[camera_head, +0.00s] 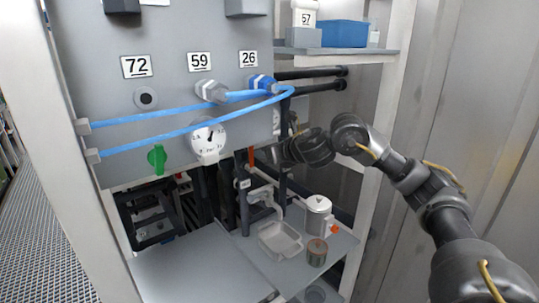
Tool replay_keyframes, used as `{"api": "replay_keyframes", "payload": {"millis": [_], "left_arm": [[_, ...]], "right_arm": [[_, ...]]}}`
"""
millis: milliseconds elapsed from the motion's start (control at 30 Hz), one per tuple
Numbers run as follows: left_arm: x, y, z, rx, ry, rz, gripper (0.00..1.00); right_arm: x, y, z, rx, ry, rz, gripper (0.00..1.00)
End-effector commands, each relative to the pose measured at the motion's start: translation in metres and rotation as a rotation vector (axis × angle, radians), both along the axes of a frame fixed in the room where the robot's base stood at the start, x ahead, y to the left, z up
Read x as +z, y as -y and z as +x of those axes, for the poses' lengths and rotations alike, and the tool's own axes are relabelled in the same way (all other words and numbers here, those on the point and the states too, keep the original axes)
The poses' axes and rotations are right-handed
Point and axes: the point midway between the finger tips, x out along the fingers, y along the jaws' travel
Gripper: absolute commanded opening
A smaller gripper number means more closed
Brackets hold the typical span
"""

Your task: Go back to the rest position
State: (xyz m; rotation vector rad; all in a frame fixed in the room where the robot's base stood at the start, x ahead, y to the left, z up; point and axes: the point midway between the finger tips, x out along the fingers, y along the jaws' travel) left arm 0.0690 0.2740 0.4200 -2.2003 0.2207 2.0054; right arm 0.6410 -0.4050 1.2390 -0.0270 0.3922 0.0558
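My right arm comes in from the right, and its gripper (268,155) is in front of the lower right part of the grey panel (170,90), right of a round white gauge (208,138). The fingers are small and dark against the dark parts behind, so I cannot tell whether they are open or shut. No held thing can be made out. A small red-orange part shows beside the fingertips. My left gripper is not in view.
Two blue hoses (185,118) cross the panel; one reaches a blue fitting (262,83) under label 26. A green valve handle (157,158) is lower left. Below stand a clear tray (280,241), a metal can (318,214) and a jar (317,252). White posts flank the panel.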

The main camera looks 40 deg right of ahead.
Motion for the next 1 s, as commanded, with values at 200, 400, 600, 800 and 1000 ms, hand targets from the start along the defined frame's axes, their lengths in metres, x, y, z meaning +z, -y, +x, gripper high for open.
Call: {"api": "replay_keyframes", "payload": {"millis": [200,400,600,800,1000], "left_arm": [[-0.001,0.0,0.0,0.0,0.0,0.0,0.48],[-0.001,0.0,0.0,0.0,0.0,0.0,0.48],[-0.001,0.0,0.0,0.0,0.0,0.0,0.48],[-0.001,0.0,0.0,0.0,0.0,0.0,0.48],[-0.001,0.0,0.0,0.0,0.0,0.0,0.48]], "right_arm": [[0.004,0.001,-0.01,0.0,-0.001,-0.002,0.35],[0.004,0.001,-0.01,-0.001,-0.001,-0.001,0.35],[0.004,0.001,-0.01,-0.001,-0.001,-0.001,0.35],[-0.01,-0.014,-0.008,0.005,-0.007,0.045,0.35],[-0.087,-0.094,-0.013,-0.024,-0.051,0.381,0.35]]}}
